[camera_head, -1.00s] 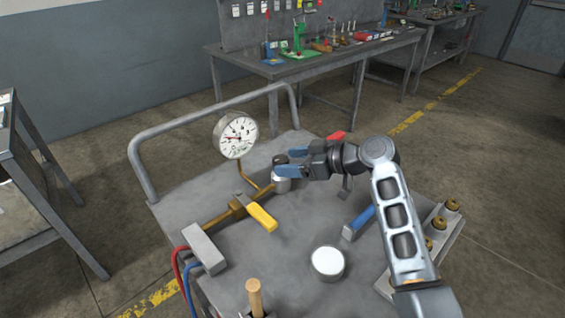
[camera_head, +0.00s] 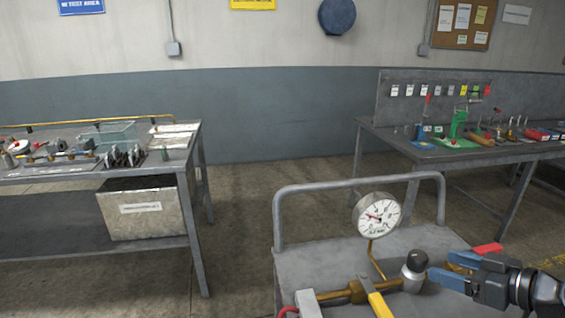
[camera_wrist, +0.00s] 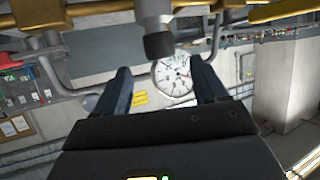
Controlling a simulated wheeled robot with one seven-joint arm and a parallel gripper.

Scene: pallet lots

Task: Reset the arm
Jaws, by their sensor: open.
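My gripper (camera_head: 443,268) is at the lower right of the head view, with its blue jaws open and nothing between them. In the wrist view, which looks upside down, the two fingers of my gripper (camera_wrist: 160,78) are spread apart. The dark-topped cylinder (camera_wrist: 157,42) shows there beyond the gap. Whether a finger touches it I cannot tell.
The grey cart (camera_head: 320,265) carries a pressure gauge (camera_head: 377,214), brass piping and a yellow handle (camera_head: 380,305). A rail (camera_head: 355,183) rises at its back. A workbench (camera_head: 190,150) stands left, another bench (camera_head: 470,150) right. Open floor lies between.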

